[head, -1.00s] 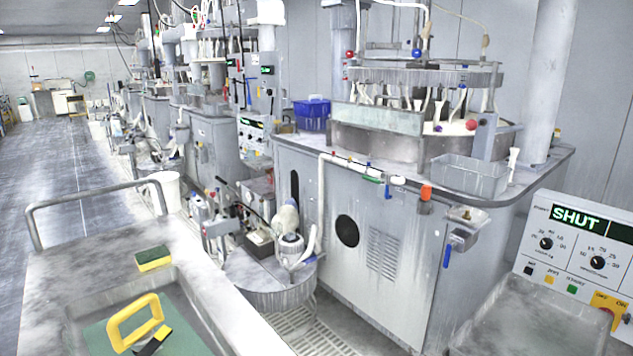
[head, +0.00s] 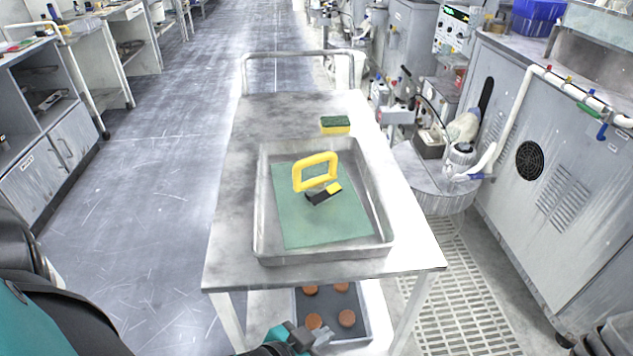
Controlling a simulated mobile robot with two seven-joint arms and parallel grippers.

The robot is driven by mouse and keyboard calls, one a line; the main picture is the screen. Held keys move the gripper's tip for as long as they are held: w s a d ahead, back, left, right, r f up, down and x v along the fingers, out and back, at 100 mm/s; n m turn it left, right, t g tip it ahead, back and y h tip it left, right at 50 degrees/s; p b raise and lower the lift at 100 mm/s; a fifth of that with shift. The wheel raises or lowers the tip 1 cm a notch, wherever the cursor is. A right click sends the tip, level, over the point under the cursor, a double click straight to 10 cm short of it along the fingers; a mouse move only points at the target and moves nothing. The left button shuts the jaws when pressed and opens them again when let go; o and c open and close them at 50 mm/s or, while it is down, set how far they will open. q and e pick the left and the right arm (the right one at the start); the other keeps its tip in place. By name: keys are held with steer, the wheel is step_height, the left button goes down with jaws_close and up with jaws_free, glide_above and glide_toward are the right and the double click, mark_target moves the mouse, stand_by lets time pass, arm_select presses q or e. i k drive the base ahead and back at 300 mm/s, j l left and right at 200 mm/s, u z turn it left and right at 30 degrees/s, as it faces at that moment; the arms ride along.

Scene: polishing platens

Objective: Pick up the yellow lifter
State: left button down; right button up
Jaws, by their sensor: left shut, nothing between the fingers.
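The yellow lifter (head: 316,170) has a loop-shaped yellow handle. It stands over a green mat (head: 300,222) inside a shallow metal tray (head: 262,215) on the cart top (head: 236,140). My left gripper (head: 318,338) is low at the bottom edge of the head view, below and in front of the cart top. It is shut and empty, well apart from the lifter. My right gripper is not in view.
A yellow and green sponge (head: 335,125) lies behind the tray on the cart top. A dark lower tray (head: 374,309) holds several brown discs under the cart top. A grey machine cabinet (head: 560,190) stands to the right. The floor (head: 140,200) left of the cart is open.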

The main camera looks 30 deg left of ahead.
mark_target(313, 187)
steer(key=u, duration=0.95)
steer(key=k+l, duration=0.05)
